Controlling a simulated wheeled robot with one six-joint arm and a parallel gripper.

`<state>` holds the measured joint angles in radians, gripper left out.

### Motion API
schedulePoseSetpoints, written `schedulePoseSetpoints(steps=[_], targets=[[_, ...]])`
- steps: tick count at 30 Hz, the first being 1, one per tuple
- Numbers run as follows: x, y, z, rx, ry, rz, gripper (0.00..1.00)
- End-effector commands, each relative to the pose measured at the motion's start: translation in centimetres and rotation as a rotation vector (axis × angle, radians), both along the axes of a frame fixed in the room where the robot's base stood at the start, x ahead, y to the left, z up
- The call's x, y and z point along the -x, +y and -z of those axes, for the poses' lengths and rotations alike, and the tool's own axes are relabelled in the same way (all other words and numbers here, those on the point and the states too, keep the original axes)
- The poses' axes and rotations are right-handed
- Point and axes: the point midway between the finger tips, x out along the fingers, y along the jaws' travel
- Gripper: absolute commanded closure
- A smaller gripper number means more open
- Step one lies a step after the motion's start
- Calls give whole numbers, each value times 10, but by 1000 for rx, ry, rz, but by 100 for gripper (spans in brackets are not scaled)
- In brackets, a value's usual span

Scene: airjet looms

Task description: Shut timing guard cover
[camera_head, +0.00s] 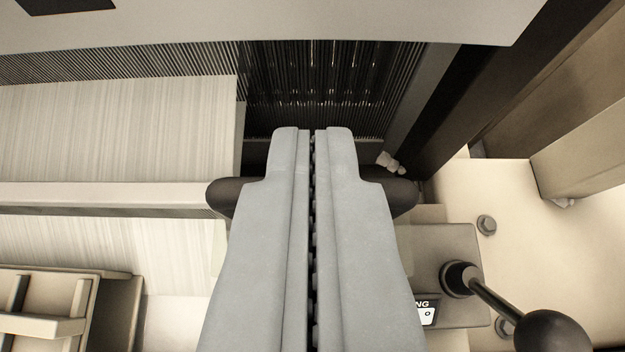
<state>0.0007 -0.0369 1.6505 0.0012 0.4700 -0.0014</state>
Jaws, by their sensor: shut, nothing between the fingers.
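My gripper (312,135) fills the lower middle of the view, its two grey fingers side by side with only a thin dark gap between them. It is shut and empty. A dark bar with rounded ends (398,197) shows on both sides of the fingers; its middle is hidden behind them. A small white label (427,312) ending in "NG" is partly covered by the right finger, on a grey plate (450,245). I cannot tell for certain which part is the timing guard cover, or whether it is open.
A lever with a black knob (552,332) stands at lower right, near bolts (487,225). Dark upright slats (320,70) lie beyond the fingertips. Pale cloth (110,130) is at left, above a tray-like frame (60,325). A light panel (270,20) spans the top.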

Motion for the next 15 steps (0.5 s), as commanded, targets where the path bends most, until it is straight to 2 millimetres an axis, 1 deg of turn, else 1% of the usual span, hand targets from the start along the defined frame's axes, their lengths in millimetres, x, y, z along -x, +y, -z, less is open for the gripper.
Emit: schedulePoseSetpoints(steps=[8, 15], targets=[[8, 0, 2, 0, -49, 0, 100], [19, 0, 7, 0, -131, 0, 100]])
